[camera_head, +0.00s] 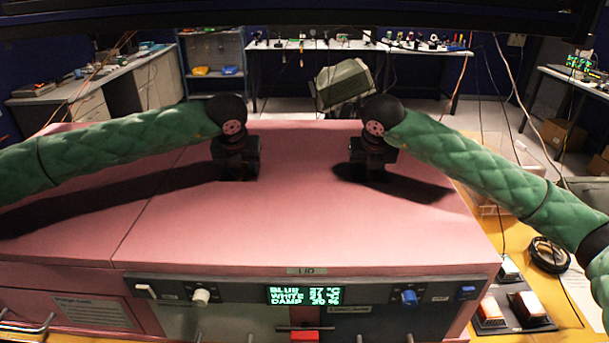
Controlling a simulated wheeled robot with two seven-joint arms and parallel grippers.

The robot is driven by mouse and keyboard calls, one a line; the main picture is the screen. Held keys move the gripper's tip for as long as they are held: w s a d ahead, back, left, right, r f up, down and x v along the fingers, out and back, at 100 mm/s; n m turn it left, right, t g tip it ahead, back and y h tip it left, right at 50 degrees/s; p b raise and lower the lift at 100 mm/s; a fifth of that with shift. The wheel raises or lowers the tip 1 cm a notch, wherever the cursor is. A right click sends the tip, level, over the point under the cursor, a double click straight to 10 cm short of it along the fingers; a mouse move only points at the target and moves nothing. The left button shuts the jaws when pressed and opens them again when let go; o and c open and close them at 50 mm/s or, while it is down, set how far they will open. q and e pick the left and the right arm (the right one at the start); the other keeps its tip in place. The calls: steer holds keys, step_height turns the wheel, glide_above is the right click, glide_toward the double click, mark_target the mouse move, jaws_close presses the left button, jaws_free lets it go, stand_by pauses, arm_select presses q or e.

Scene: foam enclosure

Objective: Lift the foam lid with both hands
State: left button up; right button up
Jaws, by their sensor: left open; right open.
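The pink foam lid (310,225) forms the broad flat top of the enclosure, with a small "LID" label (307,271) at its front edge. A seam runs along its left side. The lid looks level and closed. My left gripper (236,175) points down over the left middle part of the lid. My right gripper (371,174) points down over the right middle part. Both are open. Their fingertips are dark and merge with shadow, so I cannot tell whether they touch the lid. No object shows between the fingers.
The front panel (235,293) carries a display (304,295), knobs and a red latch (305,335). Small devices (527,307) and a black coil (549,254) lie on the yellow table at right. Benches stand behind. The lid between my grippers is bare.

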arm_select(q)
jaws_close()
arm_select(e)
jaws_close()
arm_select(q)
steer(key=shift+r, duration=0.2)
arm_select(e)
steer(key=shift+r, duration=0.15)
